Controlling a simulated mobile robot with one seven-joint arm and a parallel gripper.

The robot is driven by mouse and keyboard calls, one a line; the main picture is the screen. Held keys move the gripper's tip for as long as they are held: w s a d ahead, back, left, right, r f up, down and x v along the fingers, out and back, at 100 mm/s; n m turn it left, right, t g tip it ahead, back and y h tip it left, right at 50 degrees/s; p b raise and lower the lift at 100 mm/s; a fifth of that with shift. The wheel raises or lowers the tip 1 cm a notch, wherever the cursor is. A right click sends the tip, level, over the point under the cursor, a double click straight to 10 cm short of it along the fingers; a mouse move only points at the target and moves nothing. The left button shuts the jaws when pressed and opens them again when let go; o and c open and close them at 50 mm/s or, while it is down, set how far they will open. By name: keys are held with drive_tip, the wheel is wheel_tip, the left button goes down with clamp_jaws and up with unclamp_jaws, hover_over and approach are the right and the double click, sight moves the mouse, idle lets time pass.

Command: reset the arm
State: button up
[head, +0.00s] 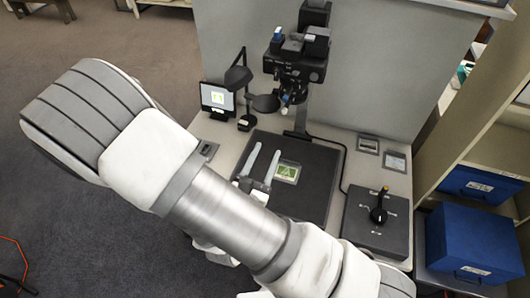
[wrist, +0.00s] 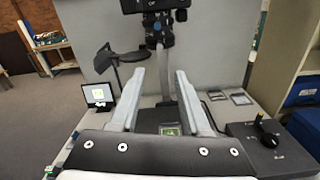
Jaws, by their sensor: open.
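My gripper (head: 264,158) is open and empty above the dark pad of the microscope workstation. In the wrist view its two pale fingers (wrist: 160,75) point forward and stand apart, with nothing held between them. My arm stretches across the head view from the upper left to the bottom right and hides part of the bench. A small green-pictured card (head: 287,172) lies on the dark pad (head: 312,190), just right of the fingers. In the wrist view the card (wrist: 170,130) shows low between the fingers.
A black microscope or camera stand (head: 296,70) rises at the back of the bench. A small lit screen (head: 217,99) and a bent lamp (head: 238,75) stand left of it. A control box with a joystick (head: 378,215) is at right. Blue boxes (head: 470,240) sit on shelves at far right.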

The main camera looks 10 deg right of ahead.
idle(0.4)
drive_tip(key=s+d+r+m+g, duration=0.4)
drive_tip(key=s+d+m+g, duration=0.3)
drive_tip(key=m, duration=0.4)
drive_tip(key=s+d+r+m+g, duration=0.45)
drive_tip(key=d+m+g, duration=0.25)
drive_tip(key=m+g, duration=0.25)
drive_tip(key=s+a+r+m+t+y, duration=0.1)
drive_tip(key=a+r+m+t+y, duration=0.4)
drive_tip(key=r, duration=0.5)
drive_tip(key=m+t+y, duration=0.1)
drive_tip(key=m+y, duration=0.1)
drive_tip(key=m, duration=0.1)
drive_tip(key=shift+a+r+y, duration=0.2)
drive_tip(key=shift+a+y, duration=0.2)
drive_tip(key=shift+a, duration=0.1)
